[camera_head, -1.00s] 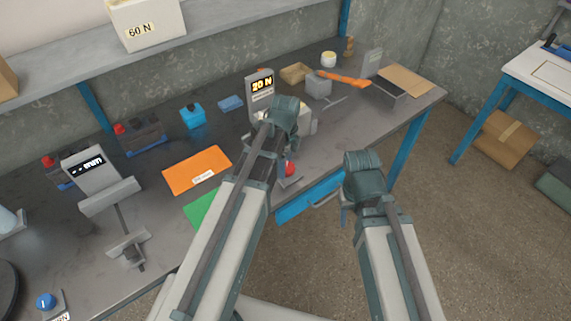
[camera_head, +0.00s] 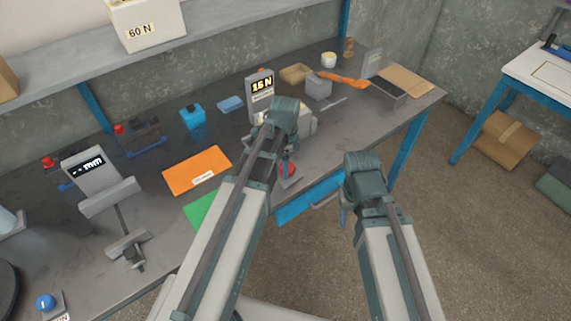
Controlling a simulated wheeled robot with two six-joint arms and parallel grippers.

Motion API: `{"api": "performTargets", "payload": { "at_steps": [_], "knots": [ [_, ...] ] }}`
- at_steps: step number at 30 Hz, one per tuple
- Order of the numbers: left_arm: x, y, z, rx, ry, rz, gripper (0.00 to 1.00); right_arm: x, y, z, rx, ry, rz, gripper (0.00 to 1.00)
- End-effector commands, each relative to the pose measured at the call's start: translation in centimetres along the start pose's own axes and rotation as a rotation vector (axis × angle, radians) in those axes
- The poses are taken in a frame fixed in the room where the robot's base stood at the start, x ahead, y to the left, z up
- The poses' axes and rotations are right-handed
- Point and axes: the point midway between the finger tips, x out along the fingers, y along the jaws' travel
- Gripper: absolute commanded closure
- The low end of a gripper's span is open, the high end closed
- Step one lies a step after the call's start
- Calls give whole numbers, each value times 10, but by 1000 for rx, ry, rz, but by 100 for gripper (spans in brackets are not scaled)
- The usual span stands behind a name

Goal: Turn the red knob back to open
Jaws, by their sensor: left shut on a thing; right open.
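The red knob (camera_head: 290,170) sits near the front edge of the bench, on a device with a display (camera_head: 261,86) that reads 16 N. My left gripper (camera_head: 287,163) reaches down over it and is shut on the knob. Its wrist and arm hide most of the fingers and much of the device. My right gripper (camera_head: 347,210) is open and empty, in front of the bench and right of the knob, with its fingers partly hidden by its own wrist.
An orange sheet (camera_head: 197,168) and a green one (camera_head: 199,210) lie left of my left arm. A "mm" gauge (camera_head: 92,168) and a blue knob (camera_head: 45,302) stand further left.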

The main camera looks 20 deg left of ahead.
Motion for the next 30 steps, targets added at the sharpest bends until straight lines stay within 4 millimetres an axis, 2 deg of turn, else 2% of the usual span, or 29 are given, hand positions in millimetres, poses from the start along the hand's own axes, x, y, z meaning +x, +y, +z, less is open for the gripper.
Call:
{"api": "performTargets", "payload": {
  "at_steps": [30],
  "knots": [
    [0, 4, -2, -965, 0, 0, 92, 0, 0, 0, 0, 0, 0, 50]
  ]
}}
